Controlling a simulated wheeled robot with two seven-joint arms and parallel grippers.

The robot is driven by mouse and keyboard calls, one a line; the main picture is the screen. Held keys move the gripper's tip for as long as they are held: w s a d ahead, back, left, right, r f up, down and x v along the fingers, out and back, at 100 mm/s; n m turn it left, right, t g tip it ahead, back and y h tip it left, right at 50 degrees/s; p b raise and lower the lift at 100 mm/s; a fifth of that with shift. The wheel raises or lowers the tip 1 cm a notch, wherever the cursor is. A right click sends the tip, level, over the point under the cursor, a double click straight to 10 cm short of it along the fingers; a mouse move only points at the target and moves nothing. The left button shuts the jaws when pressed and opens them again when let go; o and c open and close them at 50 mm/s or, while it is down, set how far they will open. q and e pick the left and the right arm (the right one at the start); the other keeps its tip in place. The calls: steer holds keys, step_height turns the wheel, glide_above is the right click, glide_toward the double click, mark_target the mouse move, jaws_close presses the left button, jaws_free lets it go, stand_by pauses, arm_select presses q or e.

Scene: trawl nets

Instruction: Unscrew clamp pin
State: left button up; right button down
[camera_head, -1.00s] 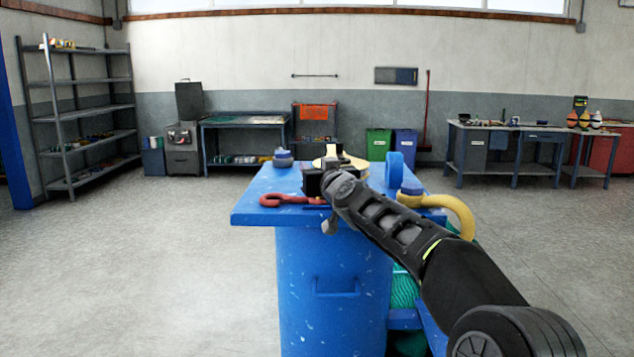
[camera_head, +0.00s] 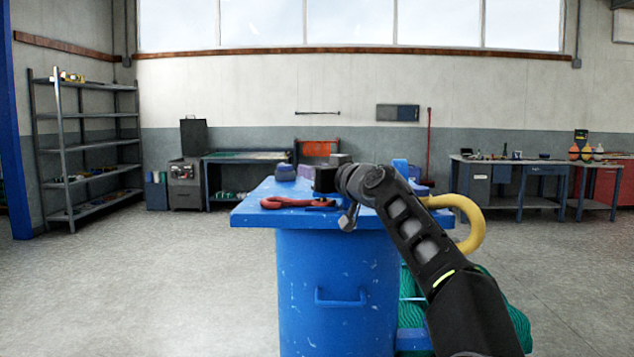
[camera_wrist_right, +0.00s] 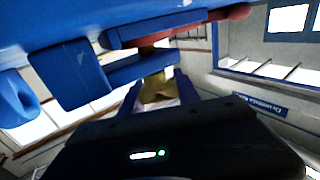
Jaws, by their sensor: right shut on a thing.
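My right gripper (camera_wrist_right: 158,92) is shut on a brass-coloured piece (camera_wrist_right: 157,86), apparently the clamp pin, between its two fingers. Blue metal parts (camera_wrist_right: 150,72), apparently the clamp, lie just beyond the fingers under a large blue surface. In the head view my right arm reaches over the blue bench (camera_head: 262,218), and my right gripper (camera_head: 325,180) is at the bench top. The wrist hides most of the fingers and the pin there. My left gripper is in neither view.
A small blue-grey item (camera_head: 285,172) stands at the back left. Green netting (camera_head: 410,315) is below right. The left floor is clear.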

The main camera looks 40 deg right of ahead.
steer(key=shift+f, duration=0.1)
steer(key=c, duration=0.9)
jaws_free()
steer(key=shift+s+b, duration=0.35)
steer(key=shift+s, duration=0.2)
steer(key=s+b, duration=0.1)
steer(key=s, duration=0.3)
steer(key=s+a+b, duration=0.1)
steer(key=s, duration=0.1)
steer(key=shift+s+b, duration=0.3)
steer(key=shift+s, duration=0.05)
